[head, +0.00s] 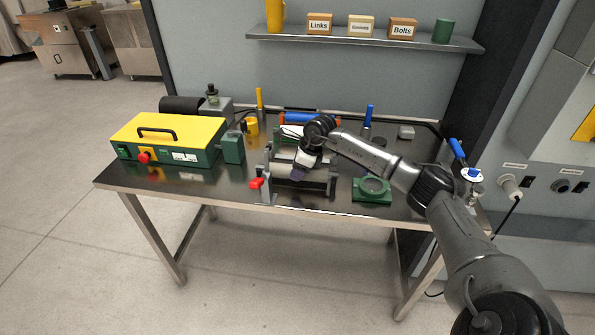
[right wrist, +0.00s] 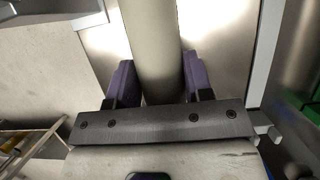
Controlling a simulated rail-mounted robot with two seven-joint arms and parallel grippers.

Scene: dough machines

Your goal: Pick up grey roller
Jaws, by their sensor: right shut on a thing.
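The grey roller (head: 270,171) is a pale cylinder in a metal stand (head: 333,184) near the table's front edge. My right gripper (head: 297,174) comes down over it from above. In the right wrist view the roller (right wrist: 153,40) runs between the two purple finger pads (right wrist: 122,82), and the gripper is shut on it. In the head view the gripper and arm hide part of the roller. Whether it still rests on the stand I cannot tell. My left gripper is in neither view.
A yellow-green machine (head: 175,137) stands on the left of the table (head: 225,190). A red knob (head: 256,183) is at the stand's left end. A green part with a round opening (head: 372,188) lies to the right. A blue roller (head: 300,118) lies behind.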

